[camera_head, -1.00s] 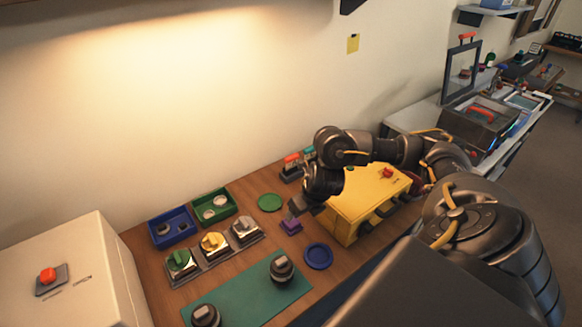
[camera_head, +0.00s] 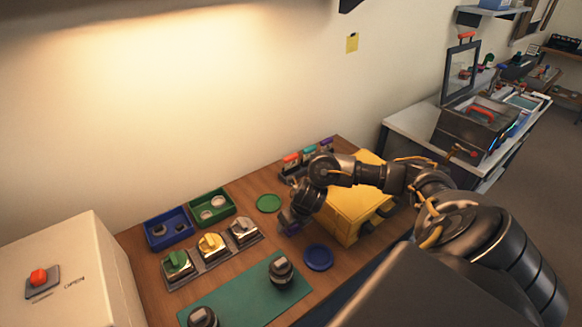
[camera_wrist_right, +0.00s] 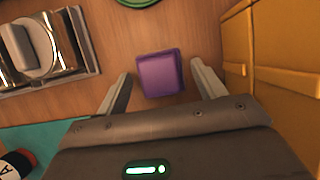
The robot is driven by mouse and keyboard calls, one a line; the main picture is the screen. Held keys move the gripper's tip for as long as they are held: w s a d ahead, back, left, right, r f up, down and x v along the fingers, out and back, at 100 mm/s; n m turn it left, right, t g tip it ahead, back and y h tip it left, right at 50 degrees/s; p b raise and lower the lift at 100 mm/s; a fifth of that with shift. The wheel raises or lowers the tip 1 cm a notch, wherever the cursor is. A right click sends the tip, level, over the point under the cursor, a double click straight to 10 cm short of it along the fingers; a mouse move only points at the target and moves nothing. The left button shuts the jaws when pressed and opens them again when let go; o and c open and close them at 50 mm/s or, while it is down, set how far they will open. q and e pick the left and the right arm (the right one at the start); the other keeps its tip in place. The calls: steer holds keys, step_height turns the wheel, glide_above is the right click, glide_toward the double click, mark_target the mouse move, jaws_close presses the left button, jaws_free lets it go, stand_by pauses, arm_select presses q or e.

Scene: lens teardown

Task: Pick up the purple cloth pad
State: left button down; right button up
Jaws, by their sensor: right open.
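The purple cloth pad (camera_wrist_right: 159,74) lies on the wooden table in the right wrist view, between and slightly beyond the two fingertips. In the head view only a bit of the pad (camera_head: 292,230) shows below my right gripper (camera_head: 290,216). In the right wrist view my right gripper (camera_wrist_right: 160,80) is open, with a finger apart from the pad on each side. My left gripper is not in view.
A yellow case (camera_head: 357,207) stands close to the right of the gripper. A blue round dish (camera_head: 317,258) and a green disc (camera_head: 268,203) lie nearby. A teal mat (camera_head: 240,299) and a rack of metal fixtures (camera_head: 210,264) are to the left.

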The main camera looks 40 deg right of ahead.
steer(key=shift+c, duration=0.3)
steer(key=c, duration=1)
steer(key=shift+r, duration=0.45)
steer(key=r, duration=0.2)
steer(key=r+p, duration=0.1)
steer(key=shift+s+a+r, duration=0.3)
steer(key=shift+a+r, duration=0.1)
steer(key=s+a+r+p, duration=0.8)
steer(key=s+a+p, duration=0.1)
steer(key=p, duration=0.2)
steer(key=shift+s+r, duration=0.2)
steer(key=shift+s, duration=0.05)
